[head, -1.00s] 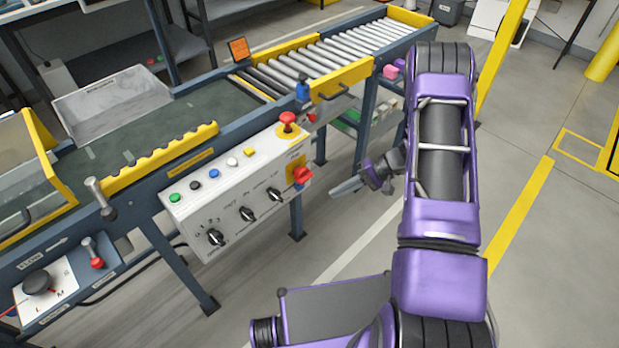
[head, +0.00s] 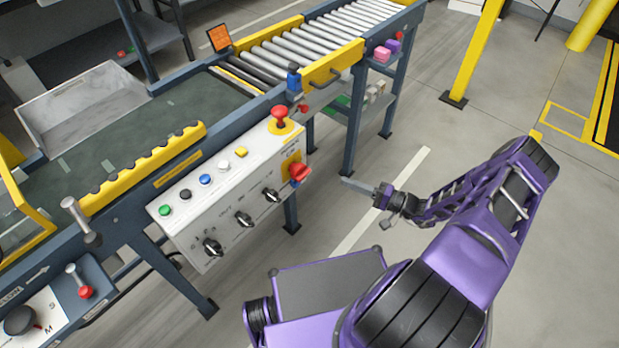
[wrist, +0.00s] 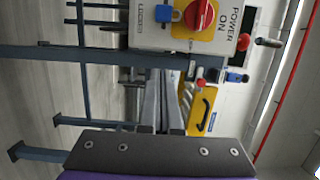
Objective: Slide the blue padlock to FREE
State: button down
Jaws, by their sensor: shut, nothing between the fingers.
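The control panel (head: 225,190) with buttons, black knobs and a red rotary switch (head: 300,173) stands left of my gripper. A red mushroom button (head: 279,115) rises from its top corner. The yellow guard (head: 335,75) lies behind. Open floor is on the right.

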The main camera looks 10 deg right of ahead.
jog(key=shift+a, duration=0.1)
jog(key=w+a, duration=0.4)
jog(key=a, duration=0.6)
jog(key=shift+a, duration=0.4)
jog(key=shift+s+a, duration=0.75)
jog(key=shift+a, duration=0.25)
jog(key=shift+s+a, duration=0.7)
jog(key=shift+a, duration=0.25)
